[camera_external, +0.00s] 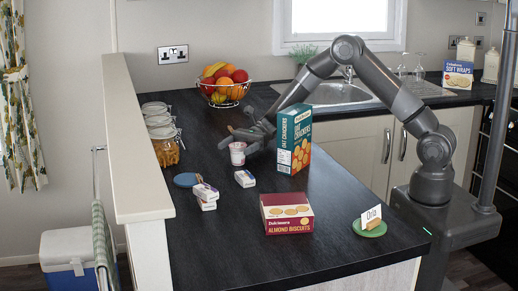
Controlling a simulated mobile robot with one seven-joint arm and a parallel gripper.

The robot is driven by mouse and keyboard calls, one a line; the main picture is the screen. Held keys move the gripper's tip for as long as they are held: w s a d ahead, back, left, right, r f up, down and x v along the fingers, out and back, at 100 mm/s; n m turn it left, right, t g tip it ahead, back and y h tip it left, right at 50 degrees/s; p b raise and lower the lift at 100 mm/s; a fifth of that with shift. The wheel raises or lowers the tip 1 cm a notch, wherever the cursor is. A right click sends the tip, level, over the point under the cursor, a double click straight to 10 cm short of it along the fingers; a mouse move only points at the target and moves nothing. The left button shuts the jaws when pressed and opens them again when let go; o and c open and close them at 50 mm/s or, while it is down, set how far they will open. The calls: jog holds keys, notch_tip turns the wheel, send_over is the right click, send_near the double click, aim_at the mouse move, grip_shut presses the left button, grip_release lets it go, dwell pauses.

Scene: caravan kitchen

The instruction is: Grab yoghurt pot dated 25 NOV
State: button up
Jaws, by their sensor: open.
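A small white and pink pot (237,153), which looks like a yoghurt pot, stands upright on the dark worktop (200,245). Its date is too small to read. My gripper (228,137) is open, low over the worktop, right by the pot's upper part. The pot stands in front of part of the gripper, and I cannot tell whether a finger touches it. No other yoghurt pot is clearly visible.
Small white cartons (206,194) and another carton (245,178) lie in front of the pot, near a blue disc (187,180). A red biscuit box (287,214) and a green dish (369,228) are nearer. Jars (165,145) and a fruit bowl (222,97) stand left and behind.

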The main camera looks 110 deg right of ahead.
jog(key=shift+w+a, duration=0.25)
jog(key=shift+w, duration=0.1)
jog(key=shift+c, duration=0.5)
jog(key=c, duration=1)
